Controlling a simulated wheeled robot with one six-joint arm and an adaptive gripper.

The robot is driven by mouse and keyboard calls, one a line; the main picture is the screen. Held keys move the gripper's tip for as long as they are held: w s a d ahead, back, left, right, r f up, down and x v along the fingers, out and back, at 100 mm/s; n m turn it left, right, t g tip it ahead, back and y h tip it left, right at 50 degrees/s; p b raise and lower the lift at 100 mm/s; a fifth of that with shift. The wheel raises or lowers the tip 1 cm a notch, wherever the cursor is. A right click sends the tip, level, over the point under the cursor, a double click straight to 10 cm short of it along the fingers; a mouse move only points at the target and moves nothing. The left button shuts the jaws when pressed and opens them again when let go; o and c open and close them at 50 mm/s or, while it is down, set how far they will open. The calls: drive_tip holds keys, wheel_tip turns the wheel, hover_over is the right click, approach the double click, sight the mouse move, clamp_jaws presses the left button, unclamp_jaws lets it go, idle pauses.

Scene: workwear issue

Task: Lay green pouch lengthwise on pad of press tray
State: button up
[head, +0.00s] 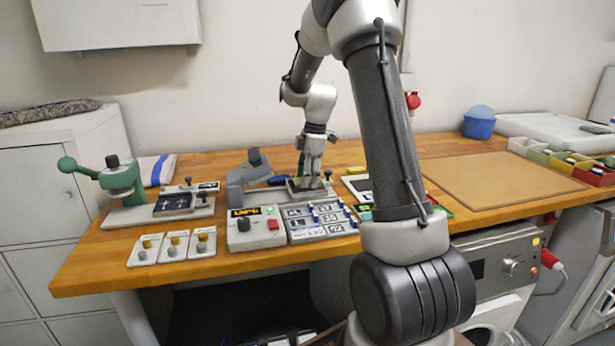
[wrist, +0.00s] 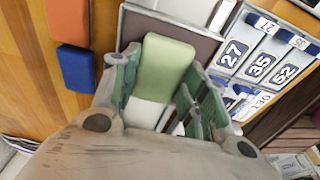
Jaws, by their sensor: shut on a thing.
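The green pouch (wrist: 168,65) is between the fingers of my gripper (wrist: 157,95) in the wrist view. My gripper is shut on it. A paler strip below its green part lies between the fingers. The pouch appears over the dark pad (wrist: 203,44) of the press tray, with its long side running roughly across the pad's short side. Whether it touches the pad cannot be told. In the head view my gripper (head: 312,178) is low over the press tray (head: 326,192), and the pouch is hard to make out there.
An orange pouch (wrist: 68,15) and a blue pouch (wrist: 76,67) lie beside the tray on the wooden table. A number rack (head: 320,229) and a control box (head: 257,232) stand in front. A green-handled press (head: 120,180) is left. A brown mat (head: 500,180) is clear at right.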

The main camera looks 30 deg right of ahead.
drive_tip(key=o, duration=1.1)
drive_tip(key=shift+f, duration=0.1)
drive_tip(key=shift+r, duration=0.35)
wheel_tip(320, 180, up, 12)
drive_tip(key=d+f, duration=0.1)
drive_tip(key=d, duration=0.1)
drive_tip(key=s+a+r+m+t+h, duration=0.1)
drive_tip(key=s+a+r+m, duration=0.25)
drive_tip(key=s, duration=0.35)
drive_tip(key=s+a+r+m+t, duration=0.1)
drive_tip(key=s+a+r+m, duration=0.25)
drive_tip(key=s, duration=0.35)
drive_tip(key=s+f+m, duration=0.1)
drive_tip(key=s+m, duration=0.1)
drive_tip(key=s, duration=0.3)
drive_tip(key=s+a+f+m+t, duration=0.1)
drive_tip(key=s+m, duration=0.2)
drive_tip(key=s, duration=0.3)
drive_tip(key=s+a+f+m+t, duration=0.1)
drive_tip(key=s+m, duration=0.1)
drive_tip(key=s, duration=0.4)
drive_tip(key=shift+a+f+m+h, duration=0.1)
drive_tip(key=shift+f+m+h, duration=0.25)
drive_tip(key=shift+m+h, duration=0.05)
